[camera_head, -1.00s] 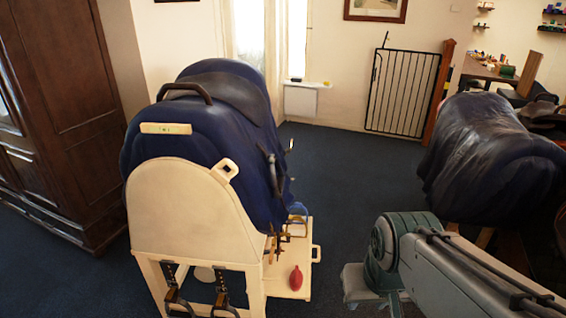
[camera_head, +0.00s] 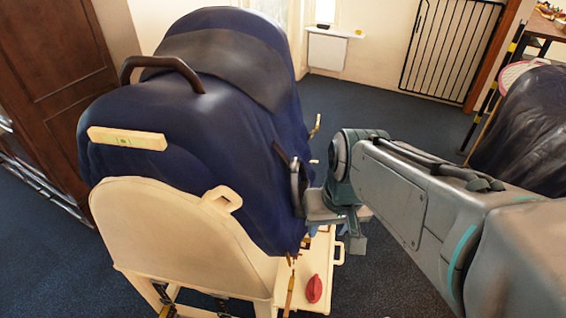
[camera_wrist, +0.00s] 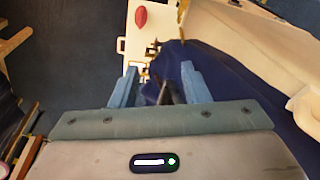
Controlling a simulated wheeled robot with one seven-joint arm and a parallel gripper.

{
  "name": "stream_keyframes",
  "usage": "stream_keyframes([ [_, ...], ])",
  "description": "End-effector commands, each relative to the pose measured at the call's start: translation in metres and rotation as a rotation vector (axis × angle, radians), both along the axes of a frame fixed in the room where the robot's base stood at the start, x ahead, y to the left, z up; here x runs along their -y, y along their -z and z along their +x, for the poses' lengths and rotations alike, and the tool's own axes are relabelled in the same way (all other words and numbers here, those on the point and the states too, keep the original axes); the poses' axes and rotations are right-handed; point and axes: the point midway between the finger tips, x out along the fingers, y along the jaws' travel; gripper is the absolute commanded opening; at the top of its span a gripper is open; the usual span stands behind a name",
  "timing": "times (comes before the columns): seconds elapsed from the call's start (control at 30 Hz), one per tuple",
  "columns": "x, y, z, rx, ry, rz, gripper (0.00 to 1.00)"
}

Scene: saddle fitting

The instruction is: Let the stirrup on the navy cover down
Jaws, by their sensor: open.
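The navy cover (camera_head: 225,135) lies over the saddle on a cream stand. A dark stirrup (camera_head: 296,178) hangs high on the cover's right side, with a short dark strap (camera_head: 280,152) beside it. My gripper (camera_head: 320,207) is right beside the stirrup's lower part; whether it touches cannot be told. In the wrist view my gripper (camera_wrist: 158,70) shows two blue fingers standing apart. A dark narrow piece (camera_wrist: 168,88), probably the stirrup or its strap, shows between them near the palm. The navy cover (camera_wrist: 178,62) lies behind the right finger.
The cream stand (camera_head: 180,235) has a side shelf with a red oval object (camera_head: 313,289), also in the wrist view (camera_wrist: 140,17). A level-like wooden bar (camera_head: 127,138) rests on the cover. A second covered form (camera_head: 530,125) stands at right. Blue floor is open behind.

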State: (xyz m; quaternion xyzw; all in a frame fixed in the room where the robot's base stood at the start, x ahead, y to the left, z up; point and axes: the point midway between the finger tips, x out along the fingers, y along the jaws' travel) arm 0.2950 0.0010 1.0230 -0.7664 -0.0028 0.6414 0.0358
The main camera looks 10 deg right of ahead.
Motion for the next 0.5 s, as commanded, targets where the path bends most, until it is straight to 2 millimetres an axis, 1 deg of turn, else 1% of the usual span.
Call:
stream_keyframes([
  [0.03,0.001,0.019,0.002,-0.041,0.024,0.035,0.42],
  [0.2,-0.003,0.060,0.013,-0.159,0.078,0.232,0.42],
  [0.37,-0.003,0.091,0.033,-0.199,0.130,0.469,0.42],
  [0.5,0.007,0.110,0.058,-0.158,0.181,0.694,0.42],
])
